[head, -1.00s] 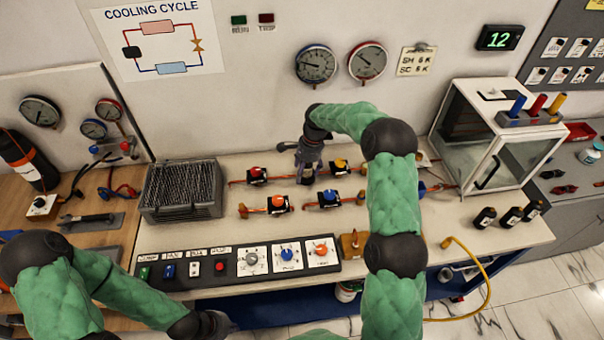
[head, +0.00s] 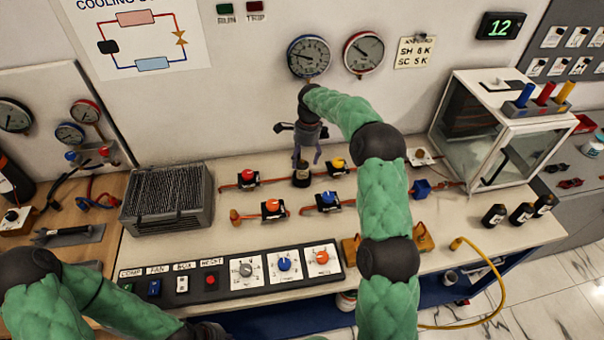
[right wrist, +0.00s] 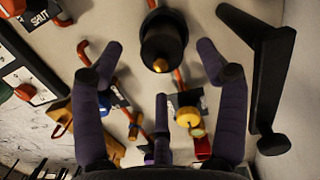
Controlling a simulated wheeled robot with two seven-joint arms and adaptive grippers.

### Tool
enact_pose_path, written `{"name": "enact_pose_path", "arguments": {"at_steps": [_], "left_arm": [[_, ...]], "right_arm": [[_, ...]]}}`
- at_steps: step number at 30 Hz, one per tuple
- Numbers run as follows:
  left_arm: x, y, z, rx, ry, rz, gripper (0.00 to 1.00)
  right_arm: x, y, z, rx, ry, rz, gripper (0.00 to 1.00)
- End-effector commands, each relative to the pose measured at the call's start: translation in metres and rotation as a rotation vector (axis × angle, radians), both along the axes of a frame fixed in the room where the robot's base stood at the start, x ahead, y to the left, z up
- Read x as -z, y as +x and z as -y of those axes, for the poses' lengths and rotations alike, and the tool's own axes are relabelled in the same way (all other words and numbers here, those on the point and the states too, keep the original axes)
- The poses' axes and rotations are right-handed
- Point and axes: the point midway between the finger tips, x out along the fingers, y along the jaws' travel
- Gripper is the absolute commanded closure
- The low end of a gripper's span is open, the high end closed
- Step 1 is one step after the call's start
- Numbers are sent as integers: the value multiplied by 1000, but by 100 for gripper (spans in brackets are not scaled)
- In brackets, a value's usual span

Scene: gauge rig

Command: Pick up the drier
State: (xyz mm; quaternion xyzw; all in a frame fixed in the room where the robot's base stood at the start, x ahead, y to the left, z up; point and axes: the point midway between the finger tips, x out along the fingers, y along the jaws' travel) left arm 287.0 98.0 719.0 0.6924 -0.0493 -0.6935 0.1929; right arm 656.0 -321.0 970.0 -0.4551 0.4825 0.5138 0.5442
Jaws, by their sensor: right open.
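The drier (head: 301,176) appears to be the small dark upright cylinder on the bench between the valves. In the right wrist view the drier (right wrist: 163,42) is black with a brass tip. My right gripper (head: 308,158) is open, pointing down, just above and close to the drier. My left gripper (head: 207,331) is at the bottom edge, mostly cut off.
Valves with red (head: 248,176), yellow (head: 338,163), orange (head: 272,207) and blue (head: 328,199) knobs stand around the drier on copper pipes. A finned block (head: 168,198) is at left, a control panel (head: 235,271) in front, a glass-walled box (head: 497,130) at right.

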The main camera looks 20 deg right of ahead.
Motion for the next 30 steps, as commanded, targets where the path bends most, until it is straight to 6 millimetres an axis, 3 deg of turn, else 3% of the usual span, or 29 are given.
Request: {"name": "enact_pose_path", "arguments": {"at_steps": [12, 20, 27, 30], "left_arm": [[15, 0, 0, 0, 0, 0, 100], [15, 0, 0, 0, 0, 0, 100], [15, 0, 0, 0, 0, 0, 100], [15, 0, 0, 0, 0, 0, 100]], "right_arm": [[48, 2, -5, -1, 0, -1, 26], [50, 2, -6, -1, 0, 0, 26], [51, 2, -6, -1, 0, 0, 91], [50, 2, -6, -1, 0, 1, 94]]}}
